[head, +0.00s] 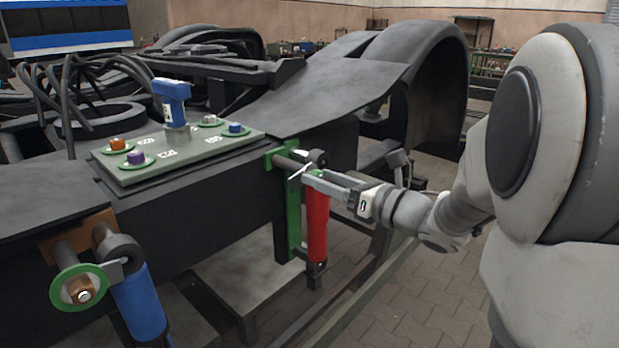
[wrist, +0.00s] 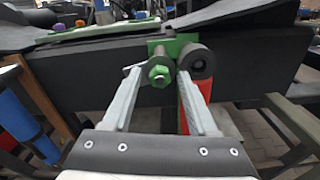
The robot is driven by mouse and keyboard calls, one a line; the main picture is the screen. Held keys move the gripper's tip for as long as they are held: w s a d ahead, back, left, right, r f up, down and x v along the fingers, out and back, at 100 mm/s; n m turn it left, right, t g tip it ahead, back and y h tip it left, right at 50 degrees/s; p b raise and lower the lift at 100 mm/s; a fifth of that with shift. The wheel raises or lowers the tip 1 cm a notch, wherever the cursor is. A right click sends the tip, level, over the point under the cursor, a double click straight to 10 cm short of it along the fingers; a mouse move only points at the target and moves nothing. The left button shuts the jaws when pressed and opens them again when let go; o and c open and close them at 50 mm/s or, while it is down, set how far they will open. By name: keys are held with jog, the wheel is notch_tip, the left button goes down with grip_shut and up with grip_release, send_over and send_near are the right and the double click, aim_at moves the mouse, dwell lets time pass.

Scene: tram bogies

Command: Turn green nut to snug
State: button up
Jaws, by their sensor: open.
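The green nut (wrist: 159,74) sits on the end of a threaded stud at a green bracket (head: 292,215). In the wrist view it appears between the two fingertips of my gripper (wrist: 158,80), nearer the left finger. The fingers are apart, with visible gaps on both sides of the nut. In the head view my gripper (head: 308,178) is at the top of a red damper (head: 317,230), and its fingers largely hide the nut. The damper's dark eye (wrist: 197,62) is just right of the nut, close behind the right finger.
A green-grey tray (head: 180,155) on the dark frame holds several coloured nuts and a blue tool (head: 174,100). A blue damper (head: 140,302) with an orange-brown nut (head: 79,290) in a green ring is at lower left. The dark frame beam stands behind the bracket.

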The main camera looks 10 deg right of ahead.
jog(key=shift+w+a, duration=0.2)
jog(key=shift+w, duration=0.1)
grip_shut()
